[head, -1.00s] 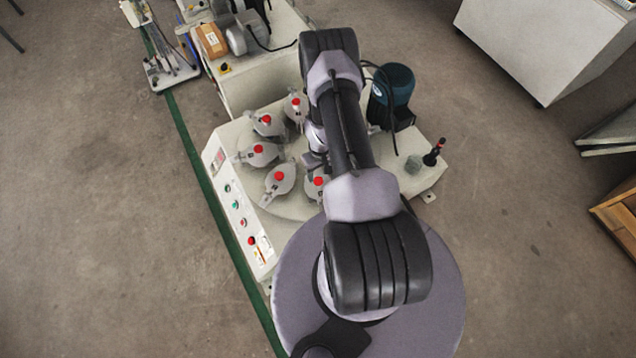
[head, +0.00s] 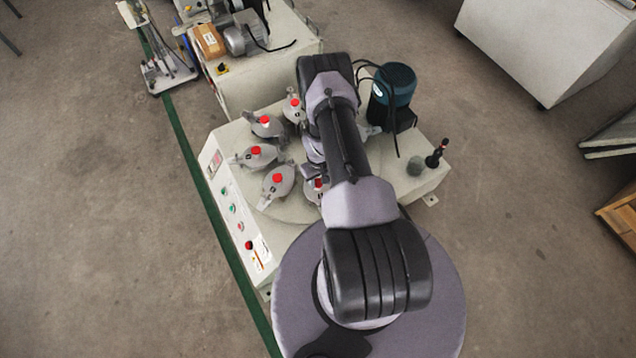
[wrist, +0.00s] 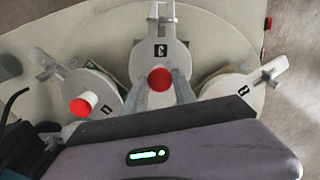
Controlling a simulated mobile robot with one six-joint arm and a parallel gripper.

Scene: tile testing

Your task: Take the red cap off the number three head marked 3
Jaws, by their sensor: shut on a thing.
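In the wrist view, a grey head (wrist: 160,52) in the middle carries a small dark label whose figure is hard to read with certainty. A red cap (wrist: 160,77) shows as a round disc at its near end. My gripper (wrist: 161,88) is shut on this red cap, one finger on each side. I cannot tell whether the cap is still seated or lifted. In the head view my arm hides the gripper and the head it works on. Other red caps sit on grey heads (head: 278,189) around the machine's round plate.
In the wrist view, a head with a red cap (wrist: 81,107) lies to the left and another head (wrist: 243,84) to the right. In the head view, a blue-green motor (head: 393,85) and a black-handled lever (head: 435,158) stand right of my arm.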

